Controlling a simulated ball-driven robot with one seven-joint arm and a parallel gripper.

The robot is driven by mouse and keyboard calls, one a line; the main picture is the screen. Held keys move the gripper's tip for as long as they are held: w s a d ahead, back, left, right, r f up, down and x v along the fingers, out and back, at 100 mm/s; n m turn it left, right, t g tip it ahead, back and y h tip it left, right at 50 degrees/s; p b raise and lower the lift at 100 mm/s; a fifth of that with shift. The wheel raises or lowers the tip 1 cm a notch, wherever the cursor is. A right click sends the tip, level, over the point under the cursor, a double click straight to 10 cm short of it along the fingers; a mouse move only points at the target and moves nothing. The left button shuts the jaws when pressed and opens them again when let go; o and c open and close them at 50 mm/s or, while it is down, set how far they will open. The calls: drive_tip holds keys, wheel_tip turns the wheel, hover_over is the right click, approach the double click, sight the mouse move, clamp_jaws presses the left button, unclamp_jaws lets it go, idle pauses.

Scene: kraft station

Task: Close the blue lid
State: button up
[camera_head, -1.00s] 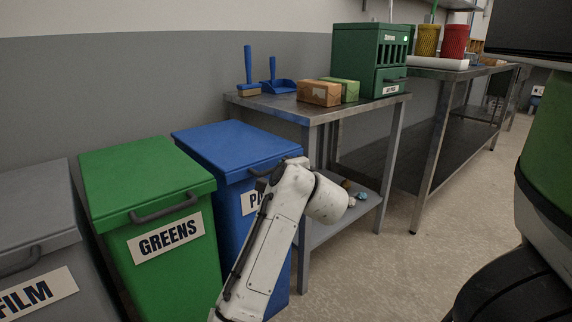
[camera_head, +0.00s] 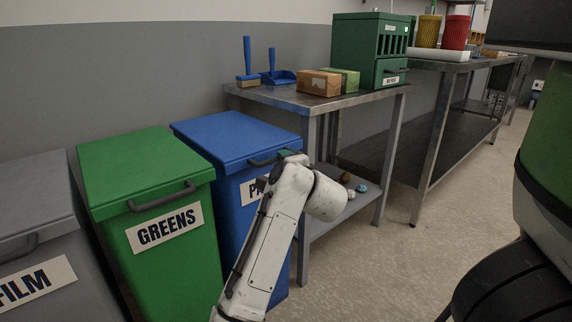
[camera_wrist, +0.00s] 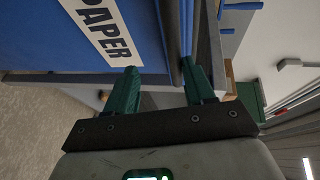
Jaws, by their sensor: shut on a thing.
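The blue lid (camera_head: 232,137) lies down over the top of the blue paper bin (camera_head: 231,200), and I see no clear gap in the head view. Its dark handle (camera_head: 262,161) is on the front edge. My gripper (camera_head: 288,155) is at the right end of that front edge, partly hidden by my wrist. In the wrist view, the green fingers of my gripper (camera_wrist: 160,68) stand on either side of the bin's upper edge, close to the lid's rim (camera_wrist: 186,30). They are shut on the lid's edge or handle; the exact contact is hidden. The PAPER label (camera_wrist: 103,28) is beside them.
A green greens bin (camera_head: 150,200) and a grey film bin (camera_head: 35,250) stand to the left. The floor (camera_head: 385,260) on the right is clear.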

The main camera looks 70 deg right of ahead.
drive_tip(key=shift+f, duration=0.15)
drive_tip(key=p+v, duration=0.5)
drive_tip(key=v, duration=0.5)
drive_tip(key=shift+s+a+r, duration=0.25)
drive_tip(key=shift+r, duration=0.1)
idle(0.6)
